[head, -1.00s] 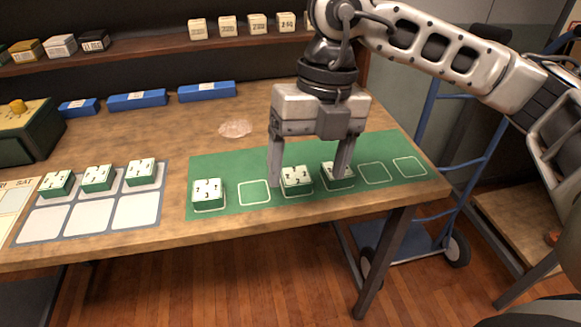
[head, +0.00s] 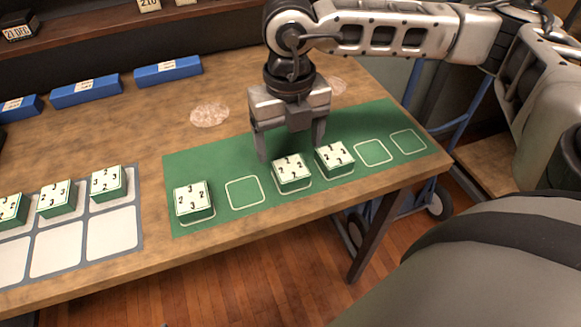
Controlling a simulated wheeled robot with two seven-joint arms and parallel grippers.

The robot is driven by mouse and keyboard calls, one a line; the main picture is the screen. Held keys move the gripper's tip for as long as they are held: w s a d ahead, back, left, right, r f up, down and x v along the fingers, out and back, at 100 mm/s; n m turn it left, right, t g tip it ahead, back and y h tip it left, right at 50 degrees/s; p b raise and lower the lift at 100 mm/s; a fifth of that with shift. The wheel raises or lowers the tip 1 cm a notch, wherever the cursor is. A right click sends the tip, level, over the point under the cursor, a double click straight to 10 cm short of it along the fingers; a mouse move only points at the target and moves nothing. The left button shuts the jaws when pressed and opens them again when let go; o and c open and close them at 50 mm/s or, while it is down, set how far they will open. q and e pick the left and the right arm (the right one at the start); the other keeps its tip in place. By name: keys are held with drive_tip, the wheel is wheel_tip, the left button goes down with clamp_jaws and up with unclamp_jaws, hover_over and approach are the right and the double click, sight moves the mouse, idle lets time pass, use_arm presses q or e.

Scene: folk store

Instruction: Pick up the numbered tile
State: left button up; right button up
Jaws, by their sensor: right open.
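Three white-topped green tiles with numbers stand on the green mat (head: 215,172): a left tile (head: 193,201), a middle tile (head: 292,172) and a right tile (head: 334,158). Each sits in an outlined square. My right gripper (head: 290,152) points down with its fingers apart and nothing between them. It is just behind the middle tile, its right finger near the back left of the right tile. I cannot tell exactly how high its tips are. Which tile the task means is not clear from the view. My left gripper is not in view.
Empty outlined squares (head: 245,192) lie between the left and middle tiles and at the mat's right end. A grey-bordered board (head: 139,262) with several similar tiles is at left. Blue blocks (head: 86,91) stand behind. The table's front edge is close to the mat.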

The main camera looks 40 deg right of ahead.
sight(290, 164)
drive_tip(key=shift+w+f+p, duration=0.15)
drive_tip(key=shift+f+p, duration=0.35)
drive_tip(key=shift+f, duration=2.3)
drive_tip(key=shift+c, duration=0.4)
drive_tip(key=shift+d, duration=0.1)
drive_tip(key=c, duration=1.1)
drive_tip(key=shift+r, duration=0.1)
